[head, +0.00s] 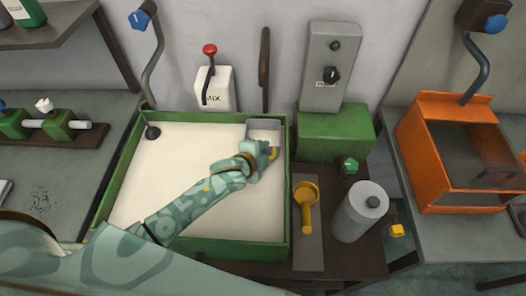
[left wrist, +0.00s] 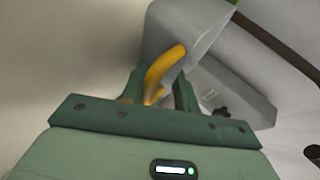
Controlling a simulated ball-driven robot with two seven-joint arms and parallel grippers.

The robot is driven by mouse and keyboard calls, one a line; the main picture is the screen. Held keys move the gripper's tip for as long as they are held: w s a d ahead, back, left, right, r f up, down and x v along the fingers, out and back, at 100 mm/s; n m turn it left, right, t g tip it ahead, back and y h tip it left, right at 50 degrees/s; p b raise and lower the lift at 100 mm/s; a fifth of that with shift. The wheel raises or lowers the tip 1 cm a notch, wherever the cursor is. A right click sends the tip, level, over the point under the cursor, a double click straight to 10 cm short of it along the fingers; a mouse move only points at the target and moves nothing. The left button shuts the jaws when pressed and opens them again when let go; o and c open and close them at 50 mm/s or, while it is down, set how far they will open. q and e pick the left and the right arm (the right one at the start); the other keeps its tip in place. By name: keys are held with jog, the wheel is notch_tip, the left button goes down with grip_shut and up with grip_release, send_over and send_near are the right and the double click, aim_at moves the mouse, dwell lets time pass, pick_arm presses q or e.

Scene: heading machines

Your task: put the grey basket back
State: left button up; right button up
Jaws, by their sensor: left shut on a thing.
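The grey basket (head: 263,130) is a small box at the far right corner of the green-rimmed tray in the head view. It has a yellow handle, which shows close up in the left wrist view, below the grey basket (left wrist: 190,28). My left gripper (head: 268,150) reaches across the tray to it. In the left wrist view my left gripper (left wrist: 158,88) is shut with the yellow handle between its fingers. Whether the basket rests on the tray's surface or hangs above it, I cannot tell. My right gripper is not in view.
The green tray (head: 283,215) holds a pale, flat surface. A white box with a red-knobbed lever (head: 213,88) stands behind it. Right of it are a green block (head: 335,133), a yellow ladle-like tool (head: 306,205) and a grey cylinder (head: 360,212). An orange bin (head: 418,150) stands further right.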

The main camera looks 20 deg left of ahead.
pick_arm(q)
jog(key=o, duration=1.1)
jog(key=shift+c, duration=0.2)
jog(key=p+v, duration=0.3)
jog(key=v, duration=0.9)
jog(key=shift+p, duration=0.3)
